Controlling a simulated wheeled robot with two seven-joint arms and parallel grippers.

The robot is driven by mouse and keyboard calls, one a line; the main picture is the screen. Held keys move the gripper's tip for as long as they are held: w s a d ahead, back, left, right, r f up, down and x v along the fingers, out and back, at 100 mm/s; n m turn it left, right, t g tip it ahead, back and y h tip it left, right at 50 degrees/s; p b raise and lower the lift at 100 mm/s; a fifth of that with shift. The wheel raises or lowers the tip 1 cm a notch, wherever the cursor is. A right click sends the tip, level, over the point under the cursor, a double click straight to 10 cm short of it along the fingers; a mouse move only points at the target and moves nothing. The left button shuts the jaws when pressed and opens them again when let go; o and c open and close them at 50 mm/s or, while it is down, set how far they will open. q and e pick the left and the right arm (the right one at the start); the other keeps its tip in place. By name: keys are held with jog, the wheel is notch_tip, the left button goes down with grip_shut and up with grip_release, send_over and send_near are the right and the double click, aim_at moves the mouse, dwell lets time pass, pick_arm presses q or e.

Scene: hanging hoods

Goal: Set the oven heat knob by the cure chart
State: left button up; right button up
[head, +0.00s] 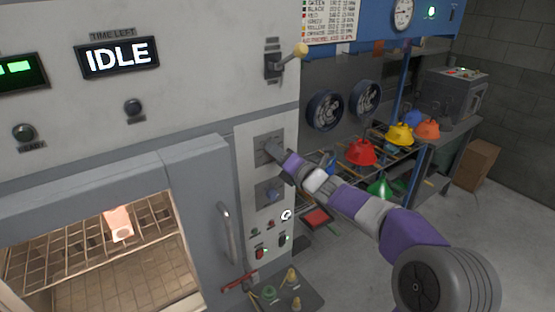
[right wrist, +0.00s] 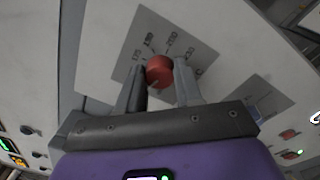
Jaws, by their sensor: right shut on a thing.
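The red heat knob (right wrist: 160,72) sits on a grey dial plate (right wrist: 178,50) with printed numbers, including what looks like 175 and 190. My right gripper (right wrist: 159,84) has one finger on each side of the knob and is shut on it. In the head view my right gripper (head: 271,151) reaches the upper dial plate on the oven panel (head: 249,148) and hides the knob. I cannot tell exactly which number the knob points to. The cure chart (head: 328,20) hangs at the top, cut off, with colour names and small figures. My left gripper is not in view.
The oven display (head: 117,56) reads IDLE. A lever with a yellow knob (head: 300,51) juts out above the panel. A second dial (head: 270,192) and switches lie below. The oven handle (head: 226,233) is to the left.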

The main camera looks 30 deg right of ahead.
jog(key=shift+a+m+h+p, duration=0.2)
jog(key=shift+m+p, duration=0.75)
jog(key=shift+m, duration=4.25)
jog(key=shift+d+m+h+p, duration=0.2)
jog(key=shift+m+p, duration=0.7)
jog(key=shift+m, duration=4.3)
jog(key=shift+a+m+h+p, duration=0.3)
jog(key=shift+m+p, duration=0.65)
jog(key=shift+m, duration=4.25)
jog(key=shift+f, duration=0.1)
jog(key=o, duration=1)
jog(key=shift+s, duration=0.15)
